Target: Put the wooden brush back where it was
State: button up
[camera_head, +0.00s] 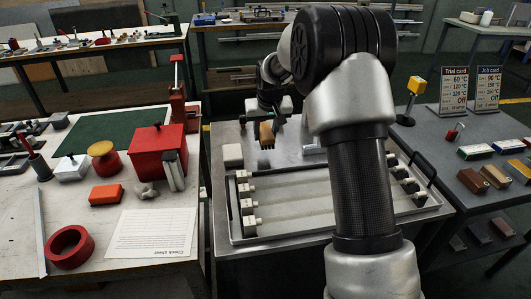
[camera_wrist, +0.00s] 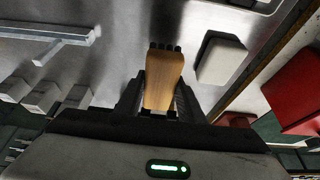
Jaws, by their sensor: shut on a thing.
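The wooden brush (camera_head: 266,133) has a tan wooden handle and dark bristles at its lower end. My gripper (camera_head: 266,122) is shut on the handle and holds the brush over the back left part of the grey metal table (camera_head: 222,141). In the wrist view the brush (camera_wrist: 163,80) stands out between the two dark fingers of my gripper (camera_wrist: 160,100), bristles pointing away. I cannot tell whether the bristles touch the metal surface. My arm hides much of the table's right side in the head view.
A white block (camera_head: 232,155) lies just left of the brush; it also shows in the wrist view (camera_wrist: 222,60). A tray with rollers (camera_head: 240,238) lies in front. A red box (camera_head: 157,150) stands on the left bench. A yellow-topped post (camera_head: 416,86) stands on the right table.

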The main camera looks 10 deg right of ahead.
aim_at(266, 155)
notch_tip(266, 155, down, 6)
jog(key=shift+r+b, duration=0.15)
jog(key=shift+b, duration=0.55)
jog(key=shift+f, duration=0.25)
jog(key=o, duration=1.2)
jog(key=shift+d, duration=0.1)
